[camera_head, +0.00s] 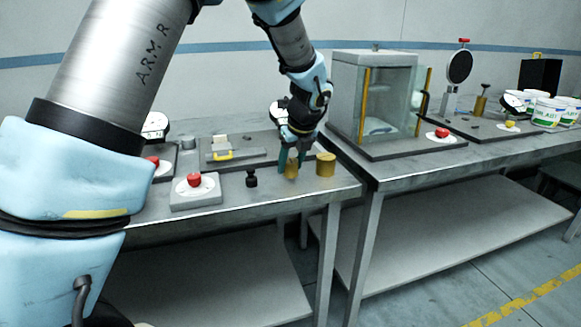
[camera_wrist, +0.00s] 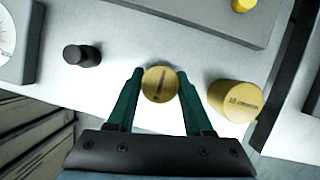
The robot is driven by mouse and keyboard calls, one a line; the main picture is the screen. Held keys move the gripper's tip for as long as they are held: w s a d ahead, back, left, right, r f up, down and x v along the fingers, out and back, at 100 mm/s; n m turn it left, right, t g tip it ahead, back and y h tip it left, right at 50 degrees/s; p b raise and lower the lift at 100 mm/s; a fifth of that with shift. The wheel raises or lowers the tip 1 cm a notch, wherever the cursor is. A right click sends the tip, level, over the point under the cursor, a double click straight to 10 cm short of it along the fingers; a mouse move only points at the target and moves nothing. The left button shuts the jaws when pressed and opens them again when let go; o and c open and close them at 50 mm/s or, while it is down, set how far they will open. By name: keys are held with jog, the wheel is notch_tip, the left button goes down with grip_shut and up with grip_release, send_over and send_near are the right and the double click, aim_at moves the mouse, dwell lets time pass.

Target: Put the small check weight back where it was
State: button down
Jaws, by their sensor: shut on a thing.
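My gripper (camera_head: 291,163) is over the right end of the near bench, pointing down. Its green fingers are closed on the small brass check weight (camera_head: 291,172). In the wrist view the weight's round marked top (camera_wrist: 160,84) sits between the fingertips (camera_wrist: 158,88). Whether its base touches the bench or hangs just above it I cannot tell. A larger brass cylinder (camera_head: 326,165) stands just to the right, apart from the held weight; it also shows in the wrist view (camera_wrist: 236,101).
A small black knobbed piece (camera_head: 251,178) stands left of my gripper. Further left is a grey box with a red button (camera_head: 194,181). A glass cabinet (camera_head: 388,100) stands on the right bench. The bench's front edge is close.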

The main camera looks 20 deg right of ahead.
jog(key=shift+f, duration=0.65)
jog(key=shift+f, duration=0.1)
jog(key=shift+c, duration=1.5)
grip_release()
